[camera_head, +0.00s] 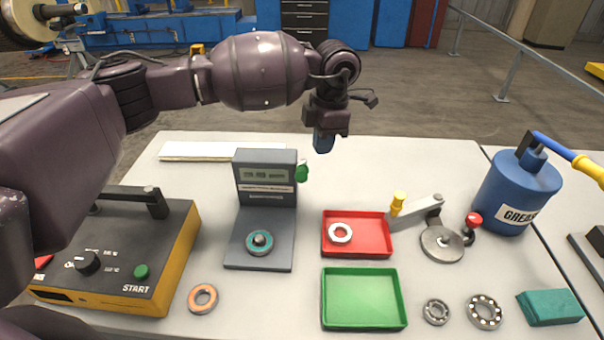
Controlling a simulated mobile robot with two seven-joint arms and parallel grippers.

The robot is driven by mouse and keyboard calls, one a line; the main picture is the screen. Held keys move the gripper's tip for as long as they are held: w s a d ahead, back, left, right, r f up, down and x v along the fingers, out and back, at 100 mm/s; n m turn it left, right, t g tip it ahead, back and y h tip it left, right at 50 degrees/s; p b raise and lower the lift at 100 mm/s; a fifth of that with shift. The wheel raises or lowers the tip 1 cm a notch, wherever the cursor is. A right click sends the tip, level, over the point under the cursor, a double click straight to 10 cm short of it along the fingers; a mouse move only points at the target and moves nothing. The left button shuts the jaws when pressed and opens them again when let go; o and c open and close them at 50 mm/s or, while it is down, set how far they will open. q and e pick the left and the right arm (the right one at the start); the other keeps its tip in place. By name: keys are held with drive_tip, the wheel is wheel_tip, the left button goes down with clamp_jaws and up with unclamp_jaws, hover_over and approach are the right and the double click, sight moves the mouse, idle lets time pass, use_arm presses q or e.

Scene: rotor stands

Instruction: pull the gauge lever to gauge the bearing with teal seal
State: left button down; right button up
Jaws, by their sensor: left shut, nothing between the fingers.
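The gauge (265,180) is a dark grey upright block with a small display, standing on a flat grey base plate. The bearing with teal seal (254,251) sits on the base plate around a small central post. The gauge lever (302,172) shows as a green knob at the right side of the upright block. The lever's arm is mostly hidden behind the block. My left gripper (324,147) is shut and empty, pointing down. In the picture it is above and to the right of the green knob, apart from it. My right gripper is out of view.
A red tray (357,254) holds a pale-sealed bearing; a green tray (363,300) is empty. A yellow-handled lever device (437,244) and a blue grease can (518,190) stand right. An orange-sealed bearing (203,309) lies beside a yellow-black START box (130,260). Open-ball bearings (485,326) lie front right.

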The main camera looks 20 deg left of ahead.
use_arm(q)
drive_tip(key=r, duration=0.4)
drive_tip(key=shift+w+d+r, duration=0.1)
drive_tip(key=shift+d+r, duration=0.1)
drive_tip(key=shift+r, duration=0.1)
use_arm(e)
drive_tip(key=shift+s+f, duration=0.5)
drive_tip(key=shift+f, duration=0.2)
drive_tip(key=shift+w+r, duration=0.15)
